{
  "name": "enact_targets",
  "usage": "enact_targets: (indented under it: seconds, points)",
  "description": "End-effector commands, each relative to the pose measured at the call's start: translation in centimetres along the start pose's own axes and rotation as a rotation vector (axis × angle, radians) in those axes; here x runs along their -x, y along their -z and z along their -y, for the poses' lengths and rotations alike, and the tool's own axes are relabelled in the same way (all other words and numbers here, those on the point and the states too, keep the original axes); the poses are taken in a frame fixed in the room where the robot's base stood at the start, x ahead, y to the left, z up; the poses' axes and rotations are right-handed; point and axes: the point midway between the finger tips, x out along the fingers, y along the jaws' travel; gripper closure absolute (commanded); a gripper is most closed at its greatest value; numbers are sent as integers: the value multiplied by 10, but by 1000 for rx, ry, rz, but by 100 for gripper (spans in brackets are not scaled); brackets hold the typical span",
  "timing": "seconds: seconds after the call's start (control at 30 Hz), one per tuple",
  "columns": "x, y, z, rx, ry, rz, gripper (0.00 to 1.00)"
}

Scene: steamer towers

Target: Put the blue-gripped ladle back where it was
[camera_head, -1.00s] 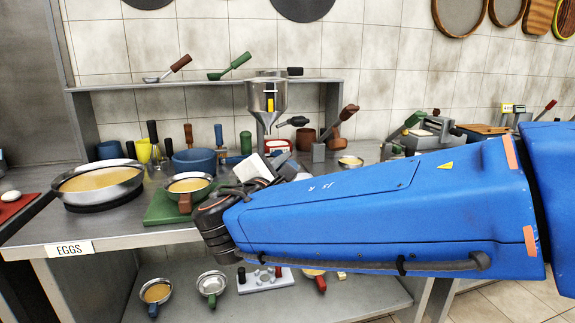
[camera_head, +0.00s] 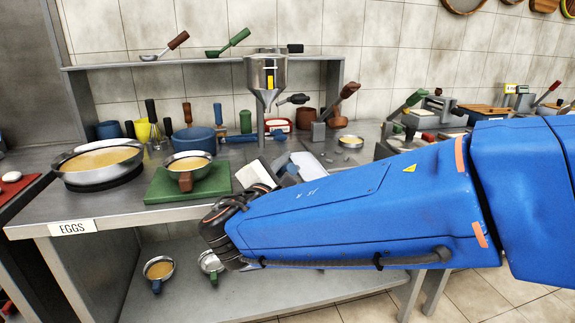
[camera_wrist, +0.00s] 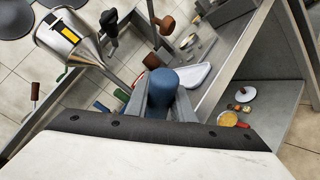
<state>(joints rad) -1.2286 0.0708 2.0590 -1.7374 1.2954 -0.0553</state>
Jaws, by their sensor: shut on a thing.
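My gripper (camera_wrist: 163,102) is shut on a rounded blue grip (camera_wrist: 163,82), which stands out between the fingers in the wrist view. I take this for the blue-gripped ladle; its bowl is not clearly seen. In the head view my gripper (camera_head: 286,172) is over the front of the counter, right of the green board, and the arm hides much of it. On the raised shelf (camera_head: 205,60) lie a brown-gripped ladle (camera_head: 165,47) and a green-gripped ladle (camera_head: 230,44). A black-gripped utensil (camera_head: 292,48) lies farther right.
A metal funnel (camera_head: 266,78) stands behind my gripper. A large pan (camera_head: 98,163) and a green board (camera_head: 160,188) with a small pan are on the left. A white tray (camera_head: 312,165) lies to the right. Small pans (camera_head: 158,268) stand on the lower shelf.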

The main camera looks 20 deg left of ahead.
Motion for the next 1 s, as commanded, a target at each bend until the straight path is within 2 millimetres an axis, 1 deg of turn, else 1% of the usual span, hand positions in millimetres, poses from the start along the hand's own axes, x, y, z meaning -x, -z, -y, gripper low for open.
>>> enact_targets:
  seconds: [1.0]
  points:
    - [0,5,7,0,0,0,100]
